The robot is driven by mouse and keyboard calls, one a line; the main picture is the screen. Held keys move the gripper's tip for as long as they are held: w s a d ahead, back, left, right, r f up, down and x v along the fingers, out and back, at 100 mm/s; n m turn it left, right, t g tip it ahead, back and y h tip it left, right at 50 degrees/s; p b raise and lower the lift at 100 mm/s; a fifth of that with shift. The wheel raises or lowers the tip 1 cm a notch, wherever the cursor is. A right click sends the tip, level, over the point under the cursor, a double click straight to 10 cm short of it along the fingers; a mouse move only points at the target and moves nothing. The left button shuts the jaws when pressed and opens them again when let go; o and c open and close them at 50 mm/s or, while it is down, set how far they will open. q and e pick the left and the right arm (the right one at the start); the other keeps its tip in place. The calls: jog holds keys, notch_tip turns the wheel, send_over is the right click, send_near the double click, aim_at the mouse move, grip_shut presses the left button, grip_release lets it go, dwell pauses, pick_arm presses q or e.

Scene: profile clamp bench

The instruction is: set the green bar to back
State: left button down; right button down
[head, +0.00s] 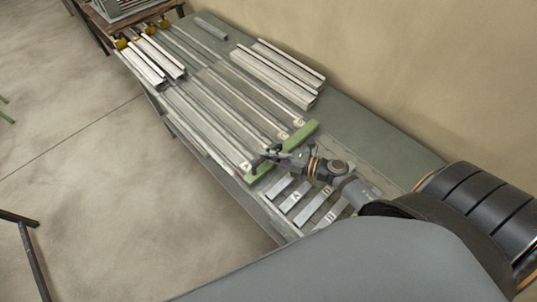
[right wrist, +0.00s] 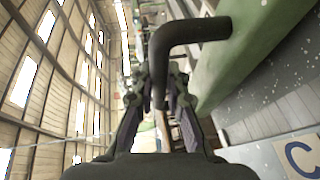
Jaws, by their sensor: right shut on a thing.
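The green bar (head: 303,132) lies across the near ends of several long rails on the bench, slanting from lower left to upper right. My right gripper (head: 272,154) reaches it from the right and covers part of its middle. In the right wrist view the green bar (right wrist: 245,50) fills the upper right, with a bent black handle (right wrist: 190,32) on its side. The fingers are shut on that handle. My left gripper is not in view.
White lettered tags mark the rail ends, one reading A (head: 245,166). Short lettered plates (head: 296,195) lie on the near bench. Pale profiles (head: 278,72) lie by the wall, and more profiles (head: 150,62) at the far left. The wall (head: 420,90) bounds the right side.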

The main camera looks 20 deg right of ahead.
jog(key=shift+s+f, duration=0.2)
jog(key=c, duration=1.7)
grip_release()
jog(key=o, duration=0.4)
jog(key=shift+s+d+r, duration=0.15)
jog(key=shift+c, duration=0.2)
jog(key=v, duration=1.2)
jog(key=shift+r, duration=0.2)
